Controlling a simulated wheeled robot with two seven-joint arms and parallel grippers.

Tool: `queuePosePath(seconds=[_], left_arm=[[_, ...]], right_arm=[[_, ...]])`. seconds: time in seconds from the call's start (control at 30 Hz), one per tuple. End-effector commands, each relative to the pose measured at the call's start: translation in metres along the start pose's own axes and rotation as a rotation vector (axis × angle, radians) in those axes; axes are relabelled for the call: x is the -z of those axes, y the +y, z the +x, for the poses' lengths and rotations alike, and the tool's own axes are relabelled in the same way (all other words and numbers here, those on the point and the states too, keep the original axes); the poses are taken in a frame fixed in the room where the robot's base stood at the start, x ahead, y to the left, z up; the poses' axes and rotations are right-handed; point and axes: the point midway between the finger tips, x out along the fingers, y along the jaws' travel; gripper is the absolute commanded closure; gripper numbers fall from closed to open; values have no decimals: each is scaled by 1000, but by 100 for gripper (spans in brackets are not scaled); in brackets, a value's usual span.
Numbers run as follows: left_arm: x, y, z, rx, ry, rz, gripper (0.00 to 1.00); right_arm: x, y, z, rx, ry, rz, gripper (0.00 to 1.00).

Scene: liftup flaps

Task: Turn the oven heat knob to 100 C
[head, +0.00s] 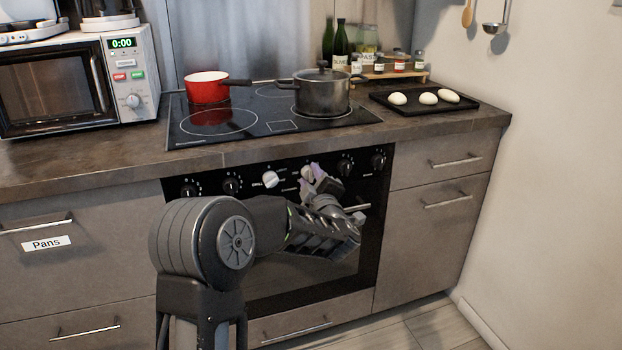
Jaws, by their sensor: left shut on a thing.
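The oven (262,285) is built in under the hob, with a row of knobs on its black panel. Two knobs are white. The left white knob (270,180) is uncovered, with a small label beside it. The right white knob (306,173) is partly hidden by my left gripper (315,178). That gripper is shut on this right white knob, its fingers against the panel front. The knob's pointer and its temperature marks are too small and covered to read. My left arm crosses in front of the oven door. My right gripper is out of view.
The oven door handle (357,207) runs just below the gripper. Black hob knobs (345,165) sit on both sides. On top are a red pan (207,88), a grey pot (322,93) and a black tray (420,108) with white pieces. A microwave (75,83) stands left.

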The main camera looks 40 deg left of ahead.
Motion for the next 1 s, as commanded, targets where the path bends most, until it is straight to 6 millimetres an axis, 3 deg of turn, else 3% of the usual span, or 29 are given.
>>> queuePosePath(seconds=[0.47, 1.0], left_arm=[[2, 2, 0, 14, -9, 114, 100], [3, 6, -1, 59, -42, 565, 100]], right_arm=[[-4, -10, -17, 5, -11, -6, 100], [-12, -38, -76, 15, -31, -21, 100]])
